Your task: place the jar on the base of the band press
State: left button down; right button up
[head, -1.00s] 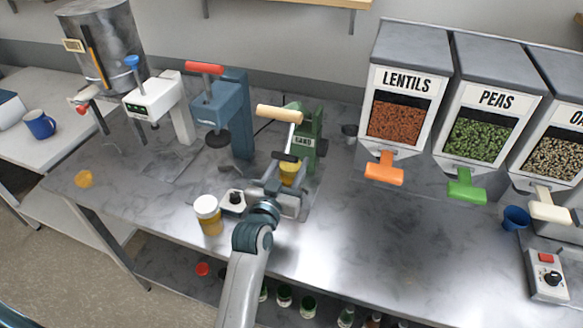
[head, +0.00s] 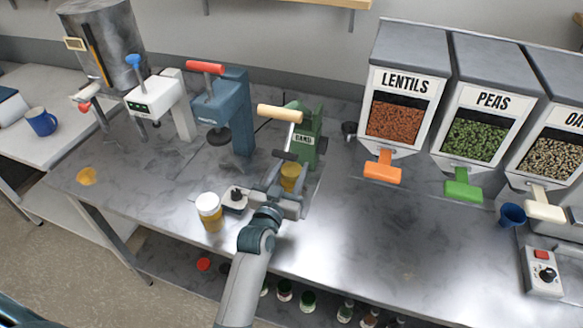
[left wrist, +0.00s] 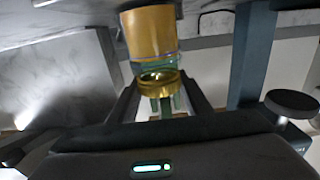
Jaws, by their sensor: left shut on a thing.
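The green band press (head: 305,138), with a wooden handle and a "BAND" label, stands at the middle of the counter. My left gripper (head: 290,188) is in front of it, shut on a jar (head: 291,172) with yellow contents. In the left wrist view the jar (left wrist: 152,35) shows upside down between the fingers (left wrist: 160,98), with a clear upper part and gold rim. The jar is at the press's front, over or on its base (head: 311,187). The arm and press hide much of the base, so I cannot tell whether the jar touches it. My right gripper is not in view.
A blue press (head: 228,112) and a white machine (head: 155,98) stand farther left.

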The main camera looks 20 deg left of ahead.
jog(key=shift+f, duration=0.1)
pick_arm(q)
jog(key=c, duration=0.9)
grip_release()
jog(key=shift+c, duration=0.2)
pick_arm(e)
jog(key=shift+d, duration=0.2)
pick_arm(q)
jog(key=shift+r, duration=0.1)
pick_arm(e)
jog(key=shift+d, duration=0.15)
pick_arm(q)
jog(key=shift+s+f, duration=0.2)
jog(key=shift+s, duration=0.45)
jog(key=s+b, duration=0.3)
jog(key=s, duration=0.7)
jog(key=shift+s+a+r, duration=0.15)
jog(key=shift+s+a, duration=0.05)
jog(key=shift+s, duration=0.15)
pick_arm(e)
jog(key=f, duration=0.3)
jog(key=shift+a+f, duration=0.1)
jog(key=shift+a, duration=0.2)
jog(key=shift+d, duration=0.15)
